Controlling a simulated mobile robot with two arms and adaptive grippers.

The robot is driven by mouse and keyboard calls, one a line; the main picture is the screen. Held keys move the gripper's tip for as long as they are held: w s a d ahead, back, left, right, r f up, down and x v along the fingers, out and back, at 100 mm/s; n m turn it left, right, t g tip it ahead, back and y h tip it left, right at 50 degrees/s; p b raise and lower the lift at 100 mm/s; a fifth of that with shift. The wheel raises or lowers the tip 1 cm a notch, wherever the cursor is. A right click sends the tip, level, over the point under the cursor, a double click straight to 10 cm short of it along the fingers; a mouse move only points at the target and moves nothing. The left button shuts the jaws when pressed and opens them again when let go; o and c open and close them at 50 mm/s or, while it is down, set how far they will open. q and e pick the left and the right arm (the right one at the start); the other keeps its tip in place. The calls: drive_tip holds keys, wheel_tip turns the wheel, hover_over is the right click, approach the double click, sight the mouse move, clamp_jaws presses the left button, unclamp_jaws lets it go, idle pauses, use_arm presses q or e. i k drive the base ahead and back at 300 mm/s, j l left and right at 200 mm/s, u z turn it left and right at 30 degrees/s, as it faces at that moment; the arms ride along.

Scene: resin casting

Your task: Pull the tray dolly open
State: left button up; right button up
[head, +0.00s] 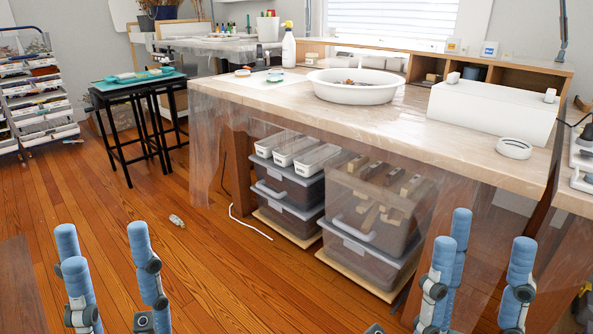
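Two low dollies stand under the workbench. The left dolly (286,229) is a flat wooden board bearing stacked grey bins (287,188) with several white trays (295,150) on top. The right dolly (357,277) bears clear-lidded bins (370,245) with wooden pieces on top. I cannot tell for certain which is the tray dolly. My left gripper (104,240) is open and empty, low at the left. My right gripper (485,232) is open and empty, in front of the bench's right part.
The workbench (430,140) has a clear plastic sheet (212,160) hanging from its edge. A small clear bottle (177,221) lies on the wood floor. Black stools (130,97) and a tray rack (38,100) stand back left. The floor between my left gripper and the left dolly is mostly clear.

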sight(292, 203)
drive_tip(key=i+j+z, duration=0.3)
drive_tip(key=i+j, duration=0.15)
drive_tip(key=i, duration=0.15)
drive_tip(key=i+j+z, duration=0.25)
drive_tip(key=i+j, duration=0.35)
drive_tip(key=i+j+z, duration=0.3)
drive_tip(key=i+j, duration=0.2)
drive_tip(key=j, duration=0.2)
